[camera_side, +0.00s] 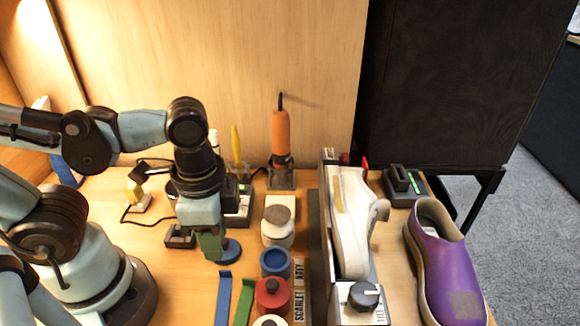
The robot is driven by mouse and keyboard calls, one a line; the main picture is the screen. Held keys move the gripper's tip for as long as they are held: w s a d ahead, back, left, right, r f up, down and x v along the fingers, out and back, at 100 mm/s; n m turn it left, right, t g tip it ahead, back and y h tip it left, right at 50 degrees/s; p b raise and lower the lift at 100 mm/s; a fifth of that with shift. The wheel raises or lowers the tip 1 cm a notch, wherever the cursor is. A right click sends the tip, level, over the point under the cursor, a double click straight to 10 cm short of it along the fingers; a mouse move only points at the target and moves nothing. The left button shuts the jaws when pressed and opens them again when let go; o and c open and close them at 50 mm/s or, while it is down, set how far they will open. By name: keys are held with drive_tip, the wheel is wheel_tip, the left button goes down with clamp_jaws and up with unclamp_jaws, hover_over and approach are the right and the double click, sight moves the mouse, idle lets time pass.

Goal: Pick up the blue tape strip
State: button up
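The blue tape strip (223,300) lies on the wooden table at the front, left of a green strip (244,303). Its near end runs close to the bottom edge of the picture. My gripper (213,248) points down above the table, behind the blue strip and apart from it. Its fingers are small and seen partly edge-on, so I cannot tell whether they are open or shut.
A blue disc (231,251) sits right beside my gripper. Blue (275,263) and red (272,296) round pots stand right of the strips. Further right are a white sneaker (350,222) on a stand and a purple shoe (448,270). An orange tool (281,135) stands behind.

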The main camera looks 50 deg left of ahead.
sight(224, 271)
drive_tip(key=shift+w+f, duration=0.1)
drive_tip(key=shift+f, duration=4.15)
clamp_jaws()
